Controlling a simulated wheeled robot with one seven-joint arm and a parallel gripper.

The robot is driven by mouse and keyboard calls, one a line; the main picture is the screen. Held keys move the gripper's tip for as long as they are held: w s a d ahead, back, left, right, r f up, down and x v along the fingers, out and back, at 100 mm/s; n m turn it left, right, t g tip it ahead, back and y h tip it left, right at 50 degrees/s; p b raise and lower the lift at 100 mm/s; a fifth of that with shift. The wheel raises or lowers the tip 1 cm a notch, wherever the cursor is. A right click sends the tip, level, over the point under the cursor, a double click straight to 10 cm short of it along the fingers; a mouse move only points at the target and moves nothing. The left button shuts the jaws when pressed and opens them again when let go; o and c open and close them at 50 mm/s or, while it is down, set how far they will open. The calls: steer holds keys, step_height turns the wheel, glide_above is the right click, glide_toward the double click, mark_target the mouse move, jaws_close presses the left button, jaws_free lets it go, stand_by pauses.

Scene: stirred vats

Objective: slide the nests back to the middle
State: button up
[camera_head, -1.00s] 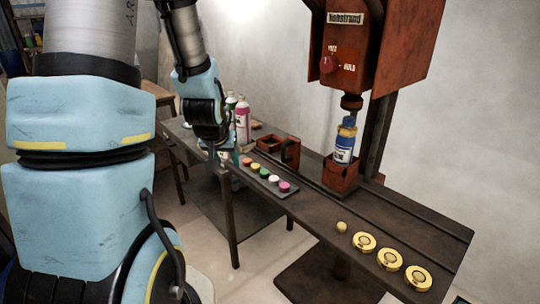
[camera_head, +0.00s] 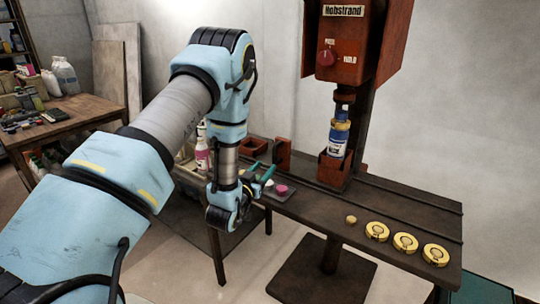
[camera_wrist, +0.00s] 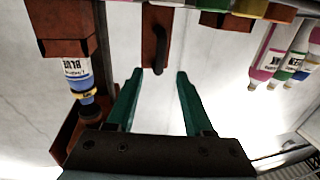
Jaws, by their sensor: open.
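A rust-red nest (camera_head: 330,170) stands under the mixer head and holds a blue bottle (camera_head: 336,138) with a yellow collar; in the upside-down wrist view it is at the left (camera_wrist: 65,20). An upright rust-red plate (camera_head: 283,153) with a dark handle stands to its left, centred in the wrist view (camera_wrist: 157,42). Another low rust-red nest (camera_head: 254,146) lies farther left, partly behind my arm. My gripper (camera_wrist: 160,72) is open and empty. Its green fingers appear on either side of the handle's line, apparently short of it. In the head view it is above the bench's left part.
The red mixer (camera_head: 345,50) overhangs the bottle. Several gold discs (camera_head: 405,242) and a small gold knob (camera_head: 351,219) sit at the bench's right front. Bottles (camera_head: 202,155) stand left, near my arm. A cluttered table is far left.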

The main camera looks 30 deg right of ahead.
mark_target(274, 156)
steer(key=p+x, duration=0.3)
steer(key=x, duration=0.6)
steer(key=shift+w+d, duration=0.15)
steer(key=shift+w, duration=0.05)
jaws_close()
stand_by(1.1)
